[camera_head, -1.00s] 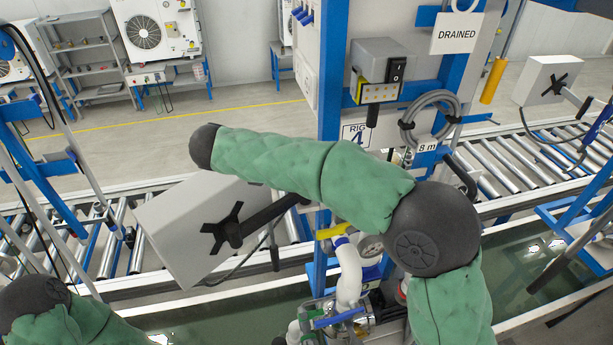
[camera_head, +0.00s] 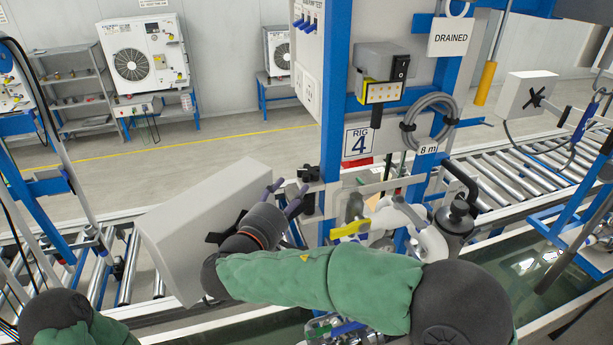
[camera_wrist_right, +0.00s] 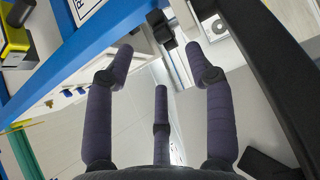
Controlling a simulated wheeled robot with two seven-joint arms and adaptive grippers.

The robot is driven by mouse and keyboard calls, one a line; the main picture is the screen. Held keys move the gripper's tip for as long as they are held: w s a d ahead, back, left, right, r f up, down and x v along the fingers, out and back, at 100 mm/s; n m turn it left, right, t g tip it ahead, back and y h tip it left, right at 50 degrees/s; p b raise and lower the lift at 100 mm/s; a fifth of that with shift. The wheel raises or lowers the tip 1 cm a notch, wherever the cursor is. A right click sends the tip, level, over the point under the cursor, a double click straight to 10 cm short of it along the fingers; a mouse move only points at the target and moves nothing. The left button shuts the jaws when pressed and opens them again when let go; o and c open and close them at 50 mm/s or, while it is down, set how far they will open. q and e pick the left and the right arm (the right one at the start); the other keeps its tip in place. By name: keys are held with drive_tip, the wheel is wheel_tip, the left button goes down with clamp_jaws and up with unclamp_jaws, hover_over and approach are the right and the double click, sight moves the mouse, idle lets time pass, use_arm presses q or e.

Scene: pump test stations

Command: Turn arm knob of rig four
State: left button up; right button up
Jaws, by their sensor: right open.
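Rig four shows by its "RIG 4" sign (camera_head: 358,142) on the blue post. A small black knob (camera_head: 308,173) sits at the left side of that post, where the arm of the tilted grey box (camera_head: 200,215) joins it. My right gripper (camera_head: 290,191) is open and empty, just left of this knob, fingers pointing at the post. In the right wrist view the black knob (camera_wrist_right: 161,28) lies just beyond the spread fingertips of the right gripper (camera_wrist_right: 158,60), apparently not touched. My forearm hides most of the box's black arm. My left gripper is out of view.
A black bar, seemingly the box's arm (camera_wrist_right: 268,75), runs close beside the fingers in the wrist view. Pipes with a yellow handle (camera_head: 350,229) and a black canister (camera_head: 457,218) stand right of the knob. A roller conveyor (camera_head: 515,172) runs behind.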

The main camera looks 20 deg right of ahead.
sight(304, 178)
drive_tip(key=p+x, duration=0.1)
drive_tip(key=x, duration=0.7)
clamp_jaws()
